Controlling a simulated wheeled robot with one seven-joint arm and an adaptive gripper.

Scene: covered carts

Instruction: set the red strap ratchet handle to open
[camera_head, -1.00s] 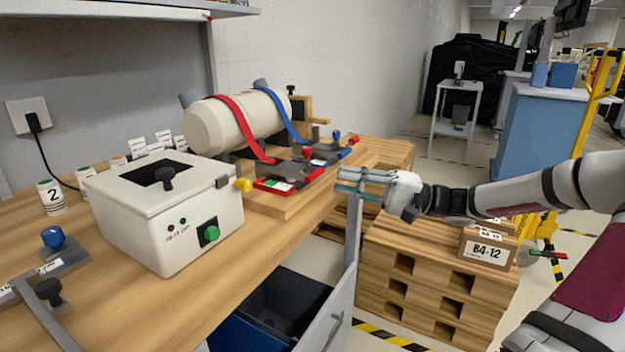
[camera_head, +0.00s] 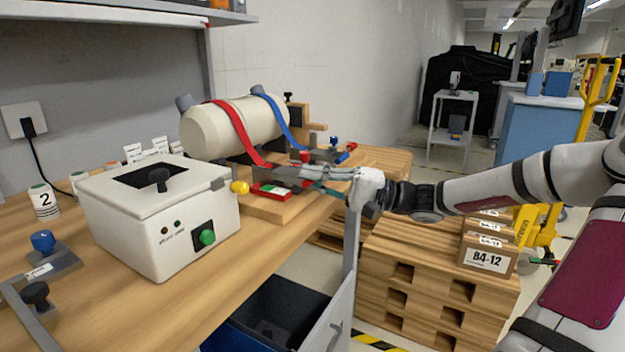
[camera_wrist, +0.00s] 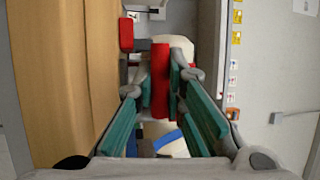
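The red strap (camera_head: 240,135) runs over the cream cylinder (camera_head: 205,130) to a ratchet on the wooden stand. My gripper (camera_head: 308,180) reaches in from the right, its teal fingers at the red ratchet and hiding most of its handle in the head view. In the wrist view a red bar (camera_wrist: 160,80), seemingly the handle's grip, lies between the two fingertips. Narrow gaps seem to show beside it, so the fingers look open around it. The handle's angle is hidden. A red-framed plate with green and white (camera_head: 270,191) lies before the ratchet.
The blue strap (camera_head: 278,120) and its blue-ended ratchet handle (camera_head: 345,156) are just behind my gripper. An open drawer (camera_head: 275,310) is below. Wooden pallets (camera_head: 425,280) stand under my arm.

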